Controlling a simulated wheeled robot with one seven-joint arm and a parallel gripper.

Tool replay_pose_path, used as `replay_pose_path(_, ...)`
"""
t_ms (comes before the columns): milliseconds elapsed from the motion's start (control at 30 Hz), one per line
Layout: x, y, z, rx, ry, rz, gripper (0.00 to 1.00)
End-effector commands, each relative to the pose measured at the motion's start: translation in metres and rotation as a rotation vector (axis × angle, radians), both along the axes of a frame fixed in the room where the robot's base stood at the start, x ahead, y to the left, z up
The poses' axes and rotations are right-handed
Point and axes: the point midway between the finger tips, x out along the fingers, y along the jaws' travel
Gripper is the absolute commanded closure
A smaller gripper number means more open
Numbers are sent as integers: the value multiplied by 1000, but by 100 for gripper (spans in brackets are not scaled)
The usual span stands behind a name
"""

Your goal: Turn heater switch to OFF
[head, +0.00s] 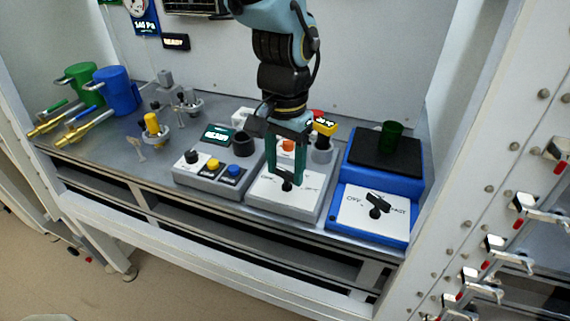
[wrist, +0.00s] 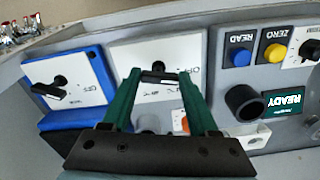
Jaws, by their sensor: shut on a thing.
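The heater switch is a black knob (head: 287,184) on the white sloped face of the grey middle unit (head: 262,198). The lettering around it is too small to read fully, and the knob's exact setting is hard to tell. My gripper (head: 286,178) points down at this knob, its two green fingers closed on it. In the wrist view my gripper (wrist: 158,76) has a fingertip on each side of the black knob (wrist: 158,77), gripping it. The fingers hide part of the panel and an orange part (head: 288,145) stands behind them.
At right is a blue unit (head: 415,183) with a black OFF/FAST knob (head: 377,204) and a green cup (head: 391,136). At left is a grey unit (head: 222,188) with yellow and blue buttons. Green (head: 82,82) and blue (head: 117,90) mugs stand far left.

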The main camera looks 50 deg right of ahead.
Motion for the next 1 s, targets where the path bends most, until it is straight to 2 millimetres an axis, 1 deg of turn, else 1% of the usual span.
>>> replay_pose_path(100,0,-1,1,-4,1,2,96)
replay_pose_path(133,0,-1,1,-4,1,2,39)
replay_pose_path(300,0,-1,0,-2,1,1,20)
replay_pose_path(400,0,0,0,-2,1,0,10)
replay_pose_path(633,0,0,1,-1,1,0,10)
replay_pose_path(733,0,-1,5,-2,1,-1,10)
replay_pose_path(867,0,-2,23,-7,0,-1,10)
replay_pose_path(1000,0,-2,52,-8,0,0,10)
